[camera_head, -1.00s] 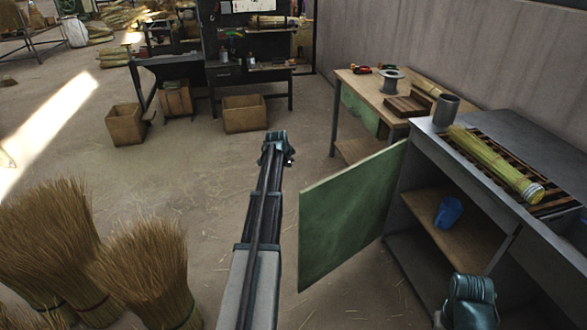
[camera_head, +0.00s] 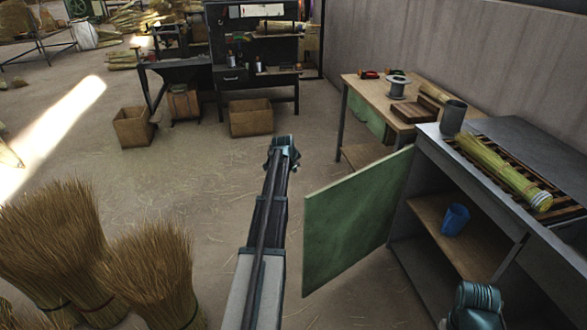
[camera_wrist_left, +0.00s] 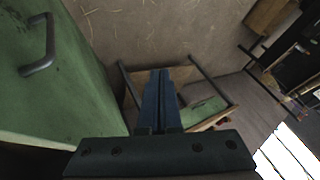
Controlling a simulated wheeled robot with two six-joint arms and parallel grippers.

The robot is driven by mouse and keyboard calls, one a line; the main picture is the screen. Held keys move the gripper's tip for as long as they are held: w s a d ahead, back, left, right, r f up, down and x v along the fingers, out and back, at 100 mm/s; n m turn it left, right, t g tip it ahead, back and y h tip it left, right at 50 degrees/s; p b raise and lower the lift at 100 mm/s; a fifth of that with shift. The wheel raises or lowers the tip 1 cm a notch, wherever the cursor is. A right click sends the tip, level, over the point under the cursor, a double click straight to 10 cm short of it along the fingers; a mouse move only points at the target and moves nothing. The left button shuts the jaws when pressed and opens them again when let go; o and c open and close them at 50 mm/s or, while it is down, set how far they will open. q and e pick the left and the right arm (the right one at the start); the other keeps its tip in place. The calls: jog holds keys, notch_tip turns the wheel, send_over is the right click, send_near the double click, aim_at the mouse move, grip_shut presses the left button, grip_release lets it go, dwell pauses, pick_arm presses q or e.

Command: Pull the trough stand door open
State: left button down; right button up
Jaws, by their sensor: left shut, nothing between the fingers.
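The green door (camera_head: 358,215) of the trough stand (camera_head: 420,160) stands swung open in the head view, its face toward the left. In the left wrist view the door (camera_wrist_left: 50,90) fills the left side, with its grey bar handle (camera_wrist_left: 42,50) near the upper left. My left gripper (camera_head: 282,160) is to the left of the door, apart from it. In the left wrist view its fingers (camera_wrist_left: 160,90) are shut together with nothing between them, to the right of the handle. Part of my right arm shows at the lower right, but its gripper is out of view.
Inside the stand a blue cup (camera_head: 455,219) is on a wooden shelf. A wooden table (camera_head: 385,100) stands behind. Broom bundles (camera_head: 150,270) stand at the lower left. The floor left of the door is clear.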

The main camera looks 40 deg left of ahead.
pick_arm(q)
jog(key=shift+d, duration=0.1)
jog(key=s+d+r+p, duration=0.6)
jog(key=d+r+p, duration=0.1)
jog(key=r+p, duration=0.1)
jog(key=m+g+y+b, duration=0.2)
jog(key=m+g, duration=0.1)
jog(key=m, duration=0.7)
send_near(321, 197)
jog(key=w, duration=0.1)
jog(key=s+d+r+m+g+y+b, duration=0.1)
jog(key=d+r+m+y+b, duration=0.15)
jog(key=d+m, duration=0.55)
jog(key=shift+n+y, duration=0.45)
jog(key=shift+n, duration=0.05)
jog(key=shift+a+r+b+x, duration=0.15)
jog(key=shift+b+x, duration=0.9)
jog(key=shift+x, duration=1.05)
jog(key=shift+a+r+b+x, duration=0.15)
jog(key=shift+b+x, duration=0.85)
jog(key=shift+x, duration=1.1)
jog(key=shift+a+r+b+x, duration=0.15)
jog(key=shift+b+x, duration=0.9)
jog(key=shift+x, duration=1.05)
